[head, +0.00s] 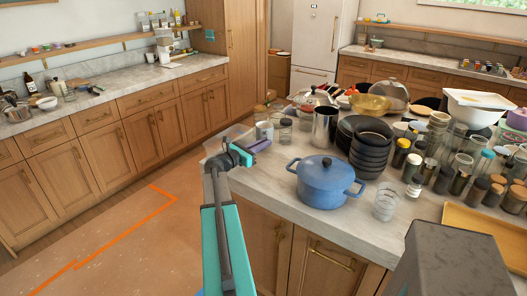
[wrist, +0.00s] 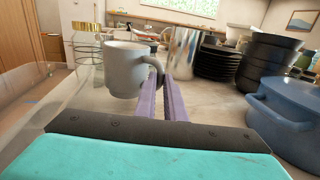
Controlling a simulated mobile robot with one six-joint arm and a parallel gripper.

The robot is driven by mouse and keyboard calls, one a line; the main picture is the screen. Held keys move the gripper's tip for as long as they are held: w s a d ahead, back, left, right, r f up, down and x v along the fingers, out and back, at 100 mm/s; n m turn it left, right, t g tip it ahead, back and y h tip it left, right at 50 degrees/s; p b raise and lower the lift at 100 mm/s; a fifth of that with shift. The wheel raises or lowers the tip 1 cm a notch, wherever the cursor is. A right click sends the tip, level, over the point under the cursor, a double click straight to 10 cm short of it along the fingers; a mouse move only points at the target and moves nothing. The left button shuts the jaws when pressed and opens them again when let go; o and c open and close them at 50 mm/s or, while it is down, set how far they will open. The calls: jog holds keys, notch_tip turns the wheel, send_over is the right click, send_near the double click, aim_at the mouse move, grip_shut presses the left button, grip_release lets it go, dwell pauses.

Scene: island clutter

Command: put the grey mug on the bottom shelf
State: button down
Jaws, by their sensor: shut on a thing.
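A light grey mug (wrist: 124,70) stands upright in the wrist view, with its handle on the right side. My gripper (wrist: 162,82) is shut on the mug's handle with its two purple fingers. In the head view the mug (head: 264,131) is at the far left corner of the island, just beyond my gripper (head: 266,143). Whether its base touches the counter is hard to tell. A wooden wall shelf (head: 105,42) runs along the back left, and another wall shelf (head: 440,33) is at the back right. No shelf clearly shows as the bottom one.
The island (head: 262,180) is crowded. A glass jar (head: 285,131) and a metal pot (head: 325,128) stand near the mug. A blue lidded pot (head: 326,182) and stacked black bowls (head: 371,150) are to the right. The floor (head: 110,225) at left is open.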

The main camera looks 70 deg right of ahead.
jog(key=s+a+b, duration=0.1)
jog(key=a, duration=0.3)
jog(key=s+a+b, duration=0.1)
jog(key=s+a, duration=0.1)
jog(key=a, duration=0.2)
jog(key=s+a+r+b, duration=0.1)
jog(key=s+a, duration=0.1)
jog(key=a, duration=0.2)
jog(key=shift+a+r, duration=0.1)
jog(key=shift+a, duration=0.25)
jog(key=a+p, duration=0.1)
jog(key=s+a+p, duration=0.1)
jog(key=p, duration=0.1)
jog(key=shift+r, duration=0.2)
dwell(0.6)
